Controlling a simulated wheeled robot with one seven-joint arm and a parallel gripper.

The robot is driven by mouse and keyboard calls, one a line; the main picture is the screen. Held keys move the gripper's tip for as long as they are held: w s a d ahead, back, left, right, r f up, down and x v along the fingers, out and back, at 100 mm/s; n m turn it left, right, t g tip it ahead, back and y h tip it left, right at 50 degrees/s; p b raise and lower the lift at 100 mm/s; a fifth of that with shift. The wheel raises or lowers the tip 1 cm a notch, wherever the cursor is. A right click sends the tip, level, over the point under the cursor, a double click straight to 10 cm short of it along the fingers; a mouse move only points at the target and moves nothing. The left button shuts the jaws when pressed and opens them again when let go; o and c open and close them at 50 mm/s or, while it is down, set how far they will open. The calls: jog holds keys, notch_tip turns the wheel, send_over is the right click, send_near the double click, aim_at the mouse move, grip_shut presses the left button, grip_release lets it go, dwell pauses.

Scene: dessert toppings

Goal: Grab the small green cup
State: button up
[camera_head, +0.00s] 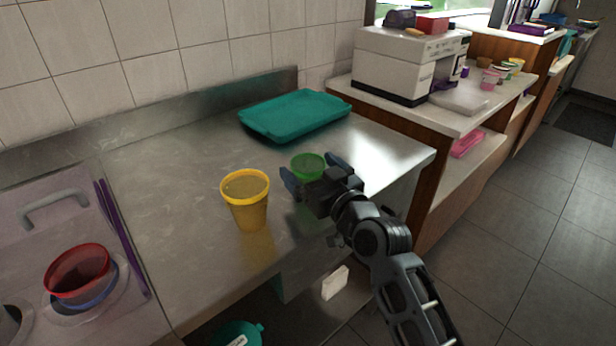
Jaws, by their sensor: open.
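The small green cup (307,166) stands on the steel counter, right of the middle of the picture. Its rim and upper part show; its lower part is partly hidden by my gripper. My gripper (311,179) is open, with its dark blue-grey fingers close to the cup. One finger is on the near left of the cup and the other on its right. I cannot tell whether they touch it.
A yellow cup (247,206) stands left of my gripper. A teal tray (294,117) lies behind the green cup. The steel counter (165,180) is clear between the unit and yellow cup. A white machine (396,66) stands at back right.

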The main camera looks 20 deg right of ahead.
jog(key=c, duration=1)
jog(key=shift+r, duration=0.15)
jog(key=shift+c, duration=0.2)
